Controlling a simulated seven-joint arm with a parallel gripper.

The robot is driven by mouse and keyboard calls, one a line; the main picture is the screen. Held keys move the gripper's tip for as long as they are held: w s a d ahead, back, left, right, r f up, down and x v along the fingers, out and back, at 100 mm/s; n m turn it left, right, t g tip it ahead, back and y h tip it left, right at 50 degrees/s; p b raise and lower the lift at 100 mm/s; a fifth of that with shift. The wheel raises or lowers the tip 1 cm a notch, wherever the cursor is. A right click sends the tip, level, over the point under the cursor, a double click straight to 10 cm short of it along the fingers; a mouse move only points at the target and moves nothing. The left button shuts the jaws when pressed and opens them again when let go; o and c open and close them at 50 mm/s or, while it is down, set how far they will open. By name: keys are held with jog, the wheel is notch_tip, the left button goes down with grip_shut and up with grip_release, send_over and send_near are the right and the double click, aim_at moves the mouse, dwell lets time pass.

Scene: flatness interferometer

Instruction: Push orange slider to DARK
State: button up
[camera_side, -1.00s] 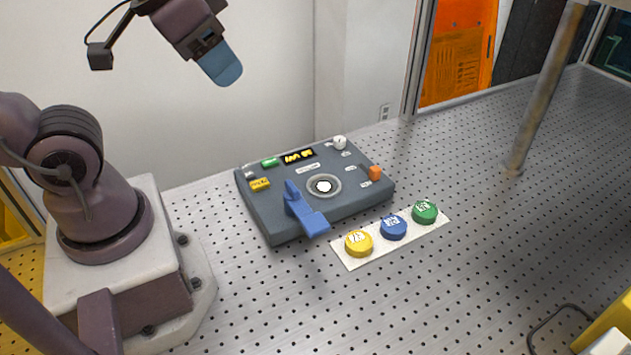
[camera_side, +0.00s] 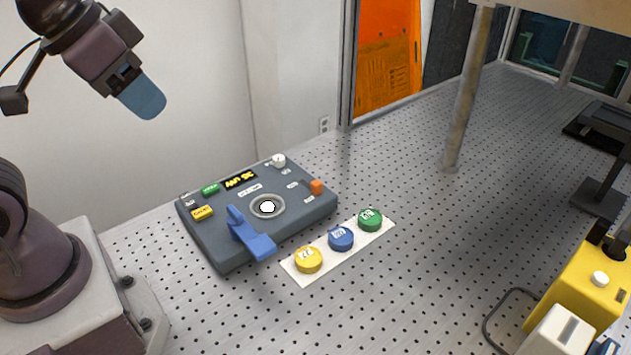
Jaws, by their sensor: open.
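The dark grey interferometer box (camera_side: 225,250) sits on the perforated metal table. The small orange slider (camera_side: 316,187) stands near its right edge, with small white labels beside it; their text is too small to read. My gripper (camera_side: 142,98), with blue fingers, is high at the upper left, well above and apart from the box. It is open and nothing shows in it. The gap between the fingers is not clear from this angle.
On the box are a blue lever (camera_side: 250,236), a round port (camera_side: 268,207), a white knob (camera_side: 279,160), a green button (camera_side: 210,189), a yellow button (camera_side: 202,213) and a display (camera_side: 239,179). Yellow (camera_side: 308,260), blue (camera_side: 341,239) and green (camera_side: 370,220) discs lie on a white strip in front.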

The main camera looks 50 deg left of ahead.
jog(key=shift+o, duration=0.4)
jog(key=g, duration=0.6)
send_over(316, 182)
notch_tip(316, 182, down, 18)
notch_tip(316, 182, down, 12)
jog(key=shift+f, duration=0.2)
